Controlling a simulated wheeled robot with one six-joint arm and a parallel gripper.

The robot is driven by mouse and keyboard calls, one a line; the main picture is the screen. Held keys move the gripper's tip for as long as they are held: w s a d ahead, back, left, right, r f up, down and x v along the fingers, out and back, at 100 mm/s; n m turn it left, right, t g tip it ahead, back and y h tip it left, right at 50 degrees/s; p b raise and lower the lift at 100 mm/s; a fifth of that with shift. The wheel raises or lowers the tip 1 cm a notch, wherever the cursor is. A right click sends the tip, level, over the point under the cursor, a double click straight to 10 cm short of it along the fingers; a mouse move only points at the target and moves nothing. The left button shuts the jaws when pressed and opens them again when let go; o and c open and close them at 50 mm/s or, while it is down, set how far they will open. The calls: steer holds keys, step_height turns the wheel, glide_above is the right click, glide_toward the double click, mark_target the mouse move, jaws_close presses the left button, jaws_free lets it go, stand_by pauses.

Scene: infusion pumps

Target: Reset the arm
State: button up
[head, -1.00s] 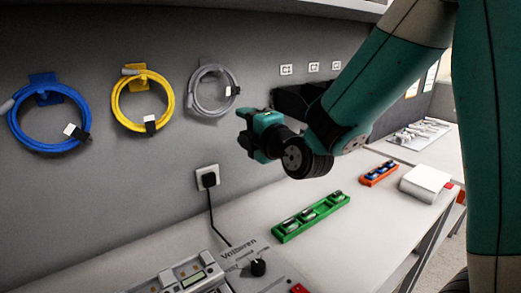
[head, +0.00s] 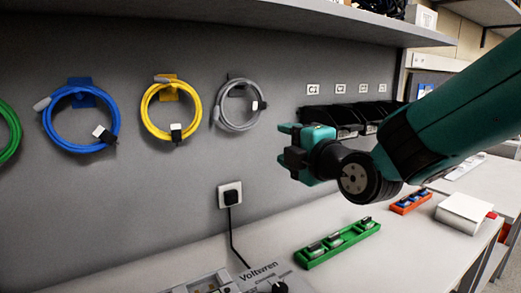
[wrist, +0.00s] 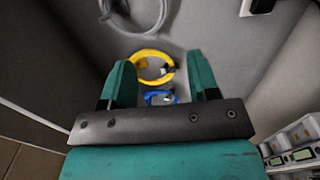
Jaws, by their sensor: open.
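My gripper (head: 289,148) is held in the air above the bench, in front of the grey back wall and to the right of the grey cable coil. Its jaws are open with nothing between them. The wrist view shows both teal fingers of my gripper (wrist: 160,85) spread apart, with the wall and the coils beyond them. My arm reaches in from the right side of the head view.
Yellow (head: 171,109), blue (head: 81,118) and grey (head: 238,104) cable coils hang on the wall. A black plug sits in a wall socket (head: 230,194). A green tray (head: 338,243), an orange tray (head: 410,201) and a white box (head: 465,212) stand on the bench. A shelf (head: 300,17) runs above.

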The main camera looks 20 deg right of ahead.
steer(key=s+a+f+m+g+y, duration=0.3)
steer(key=s+a+f+m+g, duration=0.3)
steer(key=s+a+f+g, duration=0.15)
steer(key=s+f+m+g+h, duration=0.1)
steer(key=s+f+m+g, duration=0.1)
steer(key=s+g, duration=0.3)
steer(key=s+f+m+g+h, duration=0.1)
steer(key=s+m+g, duration=0.4)
steer(key=s, duration=0.6)
steer(key=shift+x, duration=0.85)
steer(key=shift+w+a, duration=0.1)
